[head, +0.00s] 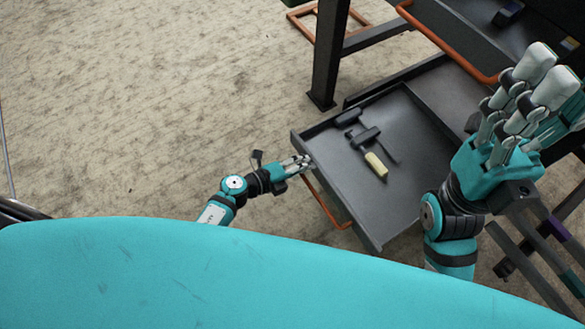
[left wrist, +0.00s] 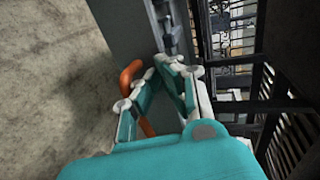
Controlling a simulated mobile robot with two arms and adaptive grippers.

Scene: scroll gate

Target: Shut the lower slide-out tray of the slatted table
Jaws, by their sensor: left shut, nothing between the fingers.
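The lower slide-out tray (head: 410,205) of the dark slatted table (head: 328,50) is pulled out toward me. Its orange handle (head: 325,200) runs along the front panel; part of it also shows in the left wrist view (left wrist: 130,75). My left gripper (head: 306,161) is shut and empty at the left end of the tray's front, beside the handle. In the left wrist view its fingertips (left wrist: 172,65) are close against the grey front panel (left wrist: 130,25); I cannot tell if they touch. My right gripper (head: 547,75) is raised over the tray's right side; its opening is unclear.
Inside the tray lie a dark tool with a yellow handle (head: 376,167) and another small dark tool (head: 347,118). An upper part with an orange handle (head: 445,45) overhangs the tray's back. Dark slatted bars stand at the right. The carpet (head: 150,110) at the left is clear.

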